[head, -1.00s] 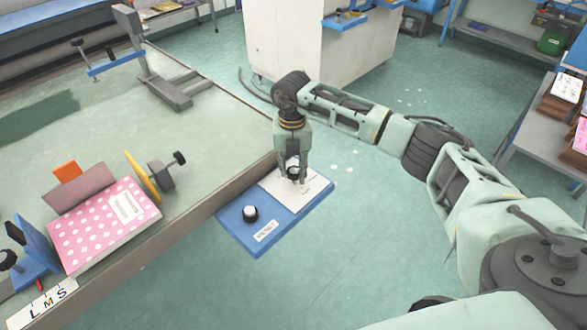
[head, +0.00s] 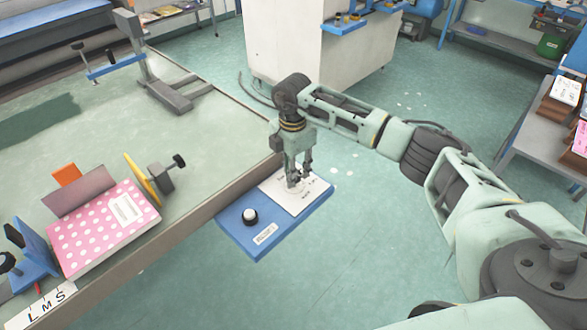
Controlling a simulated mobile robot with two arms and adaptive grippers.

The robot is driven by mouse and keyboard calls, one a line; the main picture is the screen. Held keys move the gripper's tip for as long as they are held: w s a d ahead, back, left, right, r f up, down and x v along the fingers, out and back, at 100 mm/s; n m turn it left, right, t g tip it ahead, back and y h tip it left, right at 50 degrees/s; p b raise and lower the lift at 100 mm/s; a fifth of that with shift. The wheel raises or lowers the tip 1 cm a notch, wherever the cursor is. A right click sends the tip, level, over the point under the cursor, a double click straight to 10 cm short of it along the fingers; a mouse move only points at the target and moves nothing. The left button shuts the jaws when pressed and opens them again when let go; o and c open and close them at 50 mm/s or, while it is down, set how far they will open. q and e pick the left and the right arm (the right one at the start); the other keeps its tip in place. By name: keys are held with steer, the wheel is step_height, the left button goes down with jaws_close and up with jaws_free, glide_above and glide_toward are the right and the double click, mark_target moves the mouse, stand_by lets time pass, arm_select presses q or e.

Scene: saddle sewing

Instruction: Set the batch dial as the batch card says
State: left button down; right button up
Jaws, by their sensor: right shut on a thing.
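My right gripper (head: 298,182) points down over the white dial face (head: 308,201) on the blue panel (head: 286,232) at the table's edge. It is shut on the dial's dark knob, which the fingers mostly hide. Small marks ring the knob, too small to read, so I cannot tell the setting. A second knob, black with a white top (head: 250,216), stands to the left on the panel, above a small label (head: 264,234). A white card (head: 127,208) lies on the pink dotted piece; its print is unreadable, and I cannot tell whether it is the batch card. My left gripper is out of view.
The green table (head: 205,132) holds a grey clamp stand (head: 180,92), a yellow disc (head: 142,179), a blue fixture (head: 33,252) and a strip lettered L M S (head: 45,304). A shelf with cards (head: 566,89) stands at right.

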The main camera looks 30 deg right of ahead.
steer(key=shift+w+a+r+m, duration=0.1)
steer(key=shift+m, duration=0.6)
steer(key=shift+w+r+m, duration=0.1)
steer(key=shift+m, duration=0.6)
steer(key=shift+w+r, duration=0.1)
steer(key=o, duration=0.9)
steer(key=shift+o, duration=0.5)
steer(key=shift+f, duration=0.2)
steer(key=shift+r, duration=0.15)
step_height(320, 180, up, 12)
